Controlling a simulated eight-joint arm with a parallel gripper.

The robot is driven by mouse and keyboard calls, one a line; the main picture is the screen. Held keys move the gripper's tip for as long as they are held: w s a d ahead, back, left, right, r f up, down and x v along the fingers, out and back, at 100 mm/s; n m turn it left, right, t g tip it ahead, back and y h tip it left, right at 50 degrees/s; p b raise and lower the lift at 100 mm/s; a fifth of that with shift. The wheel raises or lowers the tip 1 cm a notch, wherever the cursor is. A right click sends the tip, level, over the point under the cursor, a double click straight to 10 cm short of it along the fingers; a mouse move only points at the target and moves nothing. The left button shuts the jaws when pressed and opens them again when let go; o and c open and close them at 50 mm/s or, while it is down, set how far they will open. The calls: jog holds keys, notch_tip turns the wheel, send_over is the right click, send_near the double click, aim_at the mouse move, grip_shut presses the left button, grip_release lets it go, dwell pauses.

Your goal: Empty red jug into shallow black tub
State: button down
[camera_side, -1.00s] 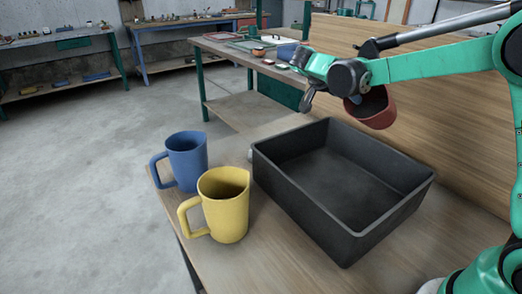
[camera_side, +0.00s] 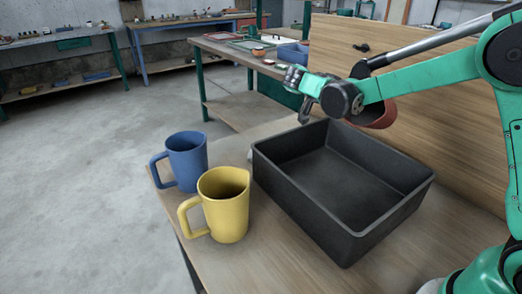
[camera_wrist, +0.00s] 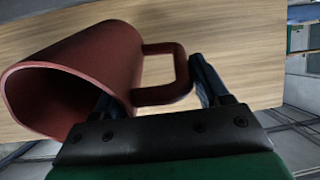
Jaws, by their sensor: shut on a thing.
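The red jug (camera_wrist: 95,60) lies tipped in the wrist view, its open mouth toward the lower left. Its handle (camera_wrist: 183,75) sits between the fingers of my gripper (camera_wrist: 165,95), which is shut on it. In the side view the red jug (camera_side: 380,114) shows partly behind my green arm, above the far right part of the tub. My gripper (camera_side: 304,108) hangs near the tub's back left corner there. The shallow black tub (camera_side: 300,205) stands on the bench, and its visible floor looks bare. The jug's contents cannot be seen.
A yellow mug (camera_side: 227,208) and a blue mug (camera_side: 187,163) stand upright left of the tub, near the bench edge. A wooden panel (camera_side: 450,140) rises behind the tub. Another bench with small items (camera_side: 232,50) stands farther back.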

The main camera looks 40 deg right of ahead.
jog(key=shift+a+f+h, duration=0.2)
jog(key=shift+f+h, duration=0.6)
jog(key=shift+f, duration=0.25)
jog(key=shift+s+a+f+t+h, duration=0.1)
jog(key=shift+a+f+t+h, duration=0.3)
jog(key=shift+a+h, duration=0.4)
dwell(0.6)
jog(key=shift+a+r+h, duration=0.15)
jog(key=shift+a+h, duration=0.1)
jog(key=shift+h, duration=0.4)
jog(key=shift+a+r+h, duration=0.1)
jog(key=shift+a+h, duration=0.1)
jog(key=shift+h, duration=0.45)
dwell(0.7)
